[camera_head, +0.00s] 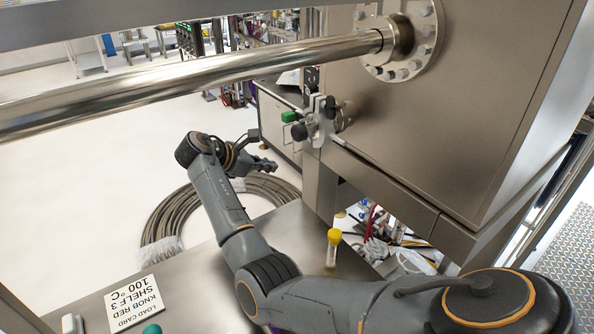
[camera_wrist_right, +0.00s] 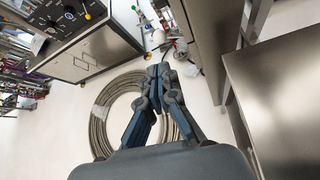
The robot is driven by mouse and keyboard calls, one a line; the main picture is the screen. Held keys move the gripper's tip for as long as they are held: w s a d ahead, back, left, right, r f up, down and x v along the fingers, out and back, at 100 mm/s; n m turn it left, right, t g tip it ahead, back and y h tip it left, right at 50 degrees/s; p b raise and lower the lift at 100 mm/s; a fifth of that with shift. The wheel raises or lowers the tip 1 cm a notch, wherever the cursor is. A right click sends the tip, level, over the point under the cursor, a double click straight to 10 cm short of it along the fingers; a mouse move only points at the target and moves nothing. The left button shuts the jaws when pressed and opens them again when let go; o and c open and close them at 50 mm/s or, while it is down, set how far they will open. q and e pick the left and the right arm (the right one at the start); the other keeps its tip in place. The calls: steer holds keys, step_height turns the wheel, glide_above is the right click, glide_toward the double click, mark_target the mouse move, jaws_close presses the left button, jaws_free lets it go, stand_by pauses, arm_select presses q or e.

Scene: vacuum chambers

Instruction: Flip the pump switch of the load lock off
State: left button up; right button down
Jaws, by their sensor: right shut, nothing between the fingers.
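The steel chamber (camera_head: 440,110), which may be the load lock, fills the upper right of the head view. I cannot make out a switch that is clearly the pump switch. A steel cabinet (camera_wrist_right: 95,52) with a black control panel (camera_wrist_right: 72,18) bearing knobs stands at the upper left of the wrist view; its small controls are too blurred to tell apart. My right gripper (camera_head: 266,166) is shut and empty, reached out past the bench, in front of the cabinet and apart from it. It also shows in the wrist view (camera_wrist_right: 159,71). My left gripper is not in view.
A valve with green and black knobs (camera_head: 315,122) sticks out from the chamber, and a long steel tube (camera_head: 200,78) crosses above. A coiled hose (camera_head: 165,220) lies on the floor. A yellow-capped vial (camera_head: 333,247) and a load card (camera_head: 137,301) are on the bench.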

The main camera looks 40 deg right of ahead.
steer(key=x, duration=1.4)
steer(key=shift+p, duration=0.35)
